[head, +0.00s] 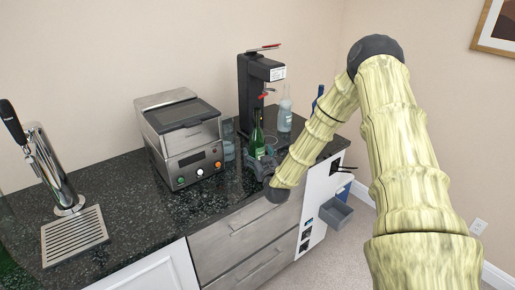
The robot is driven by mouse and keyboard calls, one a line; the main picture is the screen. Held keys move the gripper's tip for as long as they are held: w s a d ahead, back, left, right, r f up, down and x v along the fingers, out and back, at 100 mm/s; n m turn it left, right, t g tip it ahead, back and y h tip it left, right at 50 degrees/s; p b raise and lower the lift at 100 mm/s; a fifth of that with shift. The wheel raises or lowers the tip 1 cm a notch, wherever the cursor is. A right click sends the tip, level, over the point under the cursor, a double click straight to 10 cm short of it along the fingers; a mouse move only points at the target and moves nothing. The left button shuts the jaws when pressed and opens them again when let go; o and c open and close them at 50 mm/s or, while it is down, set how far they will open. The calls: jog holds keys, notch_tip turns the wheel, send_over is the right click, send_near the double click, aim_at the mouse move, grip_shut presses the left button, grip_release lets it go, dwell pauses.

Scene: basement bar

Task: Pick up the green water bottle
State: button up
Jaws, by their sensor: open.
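A green bottle (258,139) stands upright on the dark counter in front of the black machine. My gripper (259,161) is open, low over the counter at the bottle's near side. Its dark fingers overlap the lower part of the bottle in the picture and hide its base. I cannot tell whether the fingers are around the bottle or just in front of it.
A black dispensing machine (246,88) stands behind the bottle, and a clear pale bottle (285,115) to its right. A steel appliance (181,136) stands to the left. A beer tap (53,171) with a drip tray (75,238) is far left.

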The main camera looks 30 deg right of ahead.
jog(key=shift+x, duration=1.1)
jog(key=shift+d, duration=0.1)
jog(key=shift+c, duration=0.3)
jog(key=c, duration=1.7)
grip_shut()
jog(key=shift+r, duration=0.15)
